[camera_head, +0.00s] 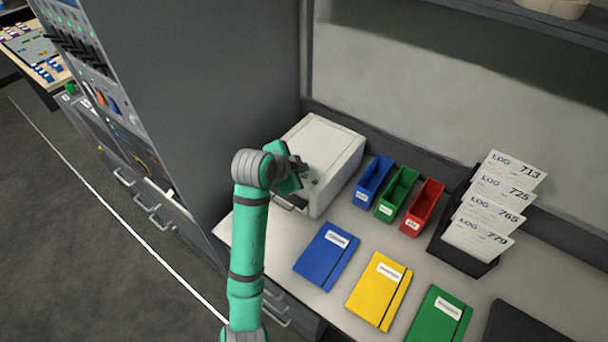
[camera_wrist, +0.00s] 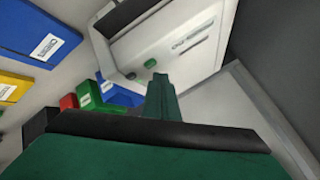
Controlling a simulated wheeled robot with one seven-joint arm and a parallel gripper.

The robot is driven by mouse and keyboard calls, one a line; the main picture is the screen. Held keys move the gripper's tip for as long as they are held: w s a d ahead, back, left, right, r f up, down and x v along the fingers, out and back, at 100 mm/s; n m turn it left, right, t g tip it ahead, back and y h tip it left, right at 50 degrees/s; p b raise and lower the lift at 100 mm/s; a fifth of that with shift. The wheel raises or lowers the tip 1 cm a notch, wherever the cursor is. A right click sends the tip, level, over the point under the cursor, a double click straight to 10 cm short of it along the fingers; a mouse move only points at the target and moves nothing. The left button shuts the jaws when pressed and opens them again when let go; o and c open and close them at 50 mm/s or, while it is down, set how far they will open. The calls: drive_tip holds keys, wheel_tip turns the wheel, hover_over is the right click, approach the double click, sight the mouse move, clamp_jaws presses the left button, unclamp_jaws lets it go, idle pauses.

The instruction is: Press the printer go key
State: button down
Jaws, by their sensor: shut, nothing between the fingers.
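The printer, a pale grey box (camera_head: 332,145), stands at the back left of the desk, against the cabinet. It also shows in the wrist view (camera_wrist: 190,22), with a green key (camera_wrist: 151,63) and a small dark round button (camera_wrist: 131,76) on its face. I cannot read a label on either. My gripper (camera_head: 303,168) is shut and empty, over the printer's front part. In the wrist view its green fingers (camera_wrist: 160,92) point at the printer, just below the green key. I cannot tell whether they touch the printer. My arm hides part of the printer's left side in the head view.
Blue (camera_head: 373,180), green (camera_head: 397,193) and red (camera_head: 422,206) bins stand right of the printer. Blue (camera_head: 326,254), yellow (camera_head: 376,290) and green (camera_head: 436,318) notebooks lie in front. A black rack (camera_head: 458,248) holds log cards. A tall grey cabinet (camera_head: 215,90) stands left.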

drive_tip(key=shift+f, duration=0.1)
drive_tip(key=shift+f, duration=0.35)
drive_tip(key=shift+f, duration=0.3)
idle(0.9)
drive_tip(key=shift+r, duration=0.75)
wheel_tip(320, 180, up, 5)
idle(0.9)
drive_tip(key=shift+s, duration=0.1)
idle(0.6)
